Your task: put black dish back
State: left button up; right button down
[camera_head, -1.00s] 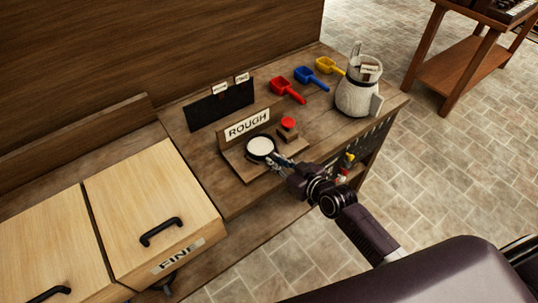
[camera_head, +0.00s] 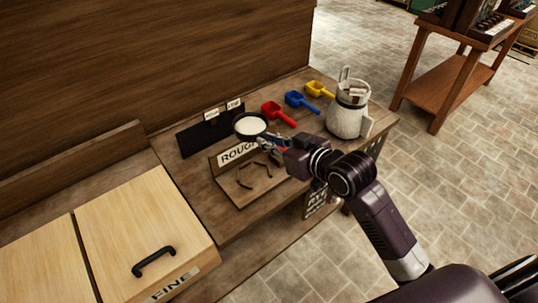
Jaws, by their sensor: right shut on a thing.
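The black dish (camera_head: 252,139) is round and holds white powder (camera_head: 249,126). It is held up above the wooden stand (camera_head: 262,192) marked ROUGH, in front of the small black board (camera_head: 198,137). It looks about level. My right gripper (camera_head: 271,142) is shut on the dish's near right side. The dish and gripper hide part of the ROUGH sign (camera_head: 233,156) and of the board. The base of the stand is bare apart from thin dark brackets (camera_head: 243,180). My left gripper is not in view.
Red (camera_head: 279,115), blue (camera_head: 300,101) and yellow (camera_head: 319,90) scoops lie along the back of the bench. A pale sack-like container (camera_head: 348,115) stands at the right end. Wooden bins (camera_head: 145,220) with black handles are at the lower left.

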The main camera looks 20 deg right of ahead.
jog(key=shift+d, duration=0.25)
jog(key=s+d+f+m+t+h+p, duration=0.1)
jog(key=s+d+f+m+h+p, duration=0.15)
jog(key=s+d+f, duration=0.55)
jog(key=s+d+f+m+h+p, duration=0.1)
jog(key=s+d+f+m+h, duration=0.15)
jog(key=d+f, duration=0.75)
jog(key=w+b, duration=0.2)
jog(key=w, duration=0.3)
jog(key=w+d+b, duration=0.1)
jog(key=w+b, duration=0.2)
jog(key=w, duration=0.2)
jog(key=w+d+f+b, duration=0.1)
jog(key=w+b, duration=0.2)
jog(key=w, duration=0.2)
jog(key=shift+w, duration=0.2)
jog(key=shift+f+b, duration=0.45)
jog(key=shift+f, duration=0.3)
jog(key=c, duration=1.9)
grip_release()
